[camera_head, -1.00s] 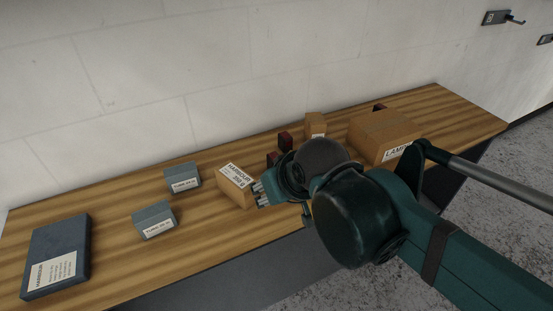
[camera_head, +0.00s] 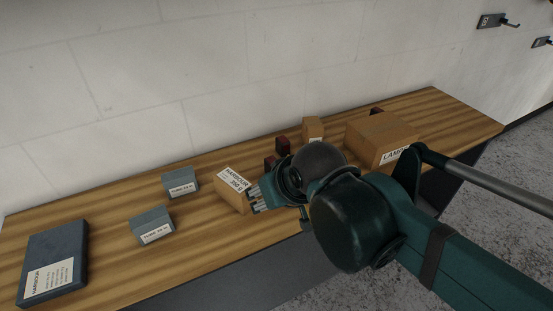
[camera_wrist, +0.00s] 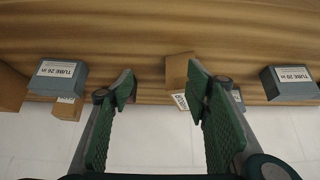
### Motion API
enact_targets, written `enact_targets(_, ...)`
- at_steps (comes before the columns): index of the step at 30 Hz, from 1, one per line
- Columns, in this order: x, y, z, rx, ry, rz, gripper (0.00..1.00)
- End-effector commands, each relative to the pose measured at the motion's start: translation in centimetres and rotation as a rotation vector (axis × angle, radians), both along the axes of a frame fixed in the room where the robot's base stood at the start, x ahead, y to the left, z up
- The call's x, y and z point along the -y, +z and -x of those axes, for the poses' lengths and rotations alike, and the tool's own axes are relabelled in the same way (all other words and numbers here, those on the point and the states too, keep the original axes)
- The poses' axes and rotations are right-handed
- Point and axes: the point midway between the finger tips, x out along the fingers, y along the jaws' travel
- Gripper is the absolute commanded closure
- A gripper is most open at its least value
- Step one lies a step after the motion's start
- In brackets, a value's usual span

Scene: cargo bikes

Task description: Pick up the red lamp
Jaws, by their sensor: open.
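Dark red blocks stand on the wooden bench in the head view: one upright (camera_head: 282,145), one in front of it (camera_head: 270,162), partly hidden by my arm, and one (camera_head: 376,112) peeking out behind the large carton. Which of them is the red lamp I cannot tell. My gripper (camera_head: 258,200) is by the front edge of the bench, beside the Harbour carton. In the wrist view my gripper (camera_wrist: 162,90) is open with nothing held between its fingers.
The Harbour carton (camera_head: 232,193), a small carton (camera_head: 313,128) and a large lamp carton (camera_head: 382,128) stand on the bench (camera_head: 110,200). Two grey tube boxes (camera_head: 181,181) (camera_head: 152,225) and a flat blue-grey box (camera_head: 55,245) are at left. A wall runs behind.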

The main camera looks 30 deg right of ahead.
Motion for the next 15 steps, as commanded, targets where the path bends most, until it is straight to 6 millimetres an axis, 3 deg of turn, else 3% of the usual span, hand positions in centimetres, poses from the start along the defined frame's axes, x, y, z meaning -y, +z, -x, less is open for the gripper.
enact_targets(7,0.0,0.6,0.0,0.0,0.0,0.0,0.52)
enact_targets(15,0.0,3.3,0.0,0.0,0.0,0.0,0.52)
